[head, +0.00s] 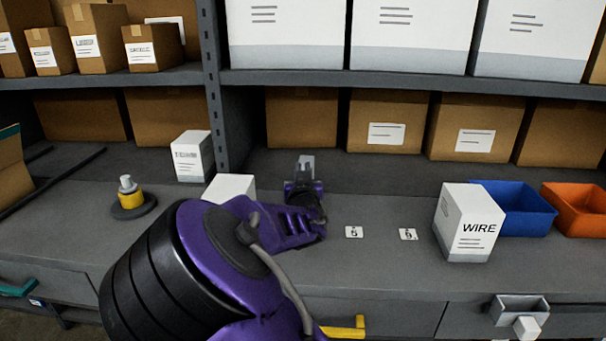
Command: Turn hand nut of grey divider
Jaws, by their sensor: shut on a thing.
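My purple arm reaches over the bench to my gripper (304,187), which is seen from behind at the back of the worktop. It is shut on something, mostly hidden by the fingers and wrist. A small light-grey upright piece (307,164) shows just beyond the fingertips; it appears to be part of the grey divider. The hand nut cannot be made out from here.
A yellow-and-grey knobbed piece on a black disc (131,199) stands at left. A white box (230,187) is close left of my gripper. Two small number cards (354,232) lie right. A WIRE box (467,224), blue bin (520,212) and orange bin (578,212) stand farther right.

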